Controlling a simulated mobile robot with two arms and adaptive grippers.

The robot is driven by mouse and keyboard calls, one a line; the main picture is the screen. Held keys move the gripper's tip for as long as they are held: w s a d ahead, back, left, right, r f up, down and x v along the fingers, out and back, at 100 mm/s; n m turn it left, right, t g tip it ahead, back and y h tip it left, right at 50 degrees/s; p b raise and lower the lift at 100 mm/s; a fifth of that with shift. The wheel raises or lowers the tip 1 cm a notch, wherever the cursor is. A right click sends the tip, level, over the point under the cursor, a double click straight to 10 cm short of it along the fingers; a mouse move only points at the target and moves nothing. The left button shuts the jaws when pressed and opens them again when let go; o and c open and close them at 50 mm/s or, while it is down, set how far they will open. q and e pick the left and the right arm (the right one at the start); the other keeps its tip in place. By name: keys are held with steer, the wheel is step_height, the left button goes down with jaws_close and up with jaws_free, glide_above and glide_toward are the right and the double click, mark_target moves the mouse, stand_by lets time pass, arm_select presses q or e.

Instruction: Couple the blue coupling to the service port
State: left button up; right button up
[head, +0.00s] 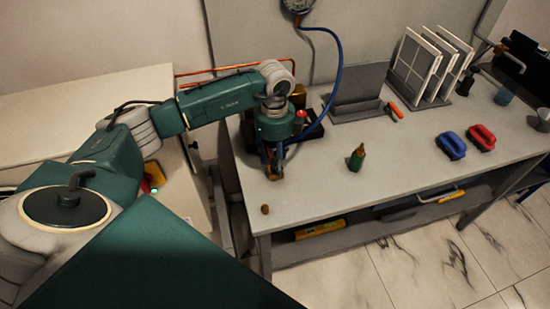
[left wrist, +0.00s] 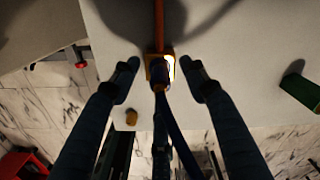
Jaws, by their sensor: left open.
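My left gripper (head: 273,170) hangs over the left part of the workbench, fingers pointing down. In the left wrist view its two fingers (left wrist: 160,72) are open, one on each side of a dark blue piece that looks like the blue coupling (left wrist: 160,84), with a gap on both sides. The coupling lies against a yellow-brass fitting (left wrist: 153,66), seemingly the service port, at the end of an orange-red pipe (left wrist: 159,25). I cannot tell whether it is seated. A blue hose (head: 339,72) runs from a gauge (head: 298,4) down behind my gripper. My right gripper is out of view.
On the workbench (head: 400,165) stand a small brass piece (head: 265,209), a green bottle-like object (head: 357,157), blue (head: 451,145) and red (head: 481,138) handled blocks, an orange-handled tool (head: 394,111) and a rack of white panels (head: 415,68). The front middle is mostly clear.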

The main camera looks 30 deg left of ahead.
arm_select(q)
steer(key=shift+r, duration=0.1)
step_height(320, 180, up, 12)
stand_by(0.6)
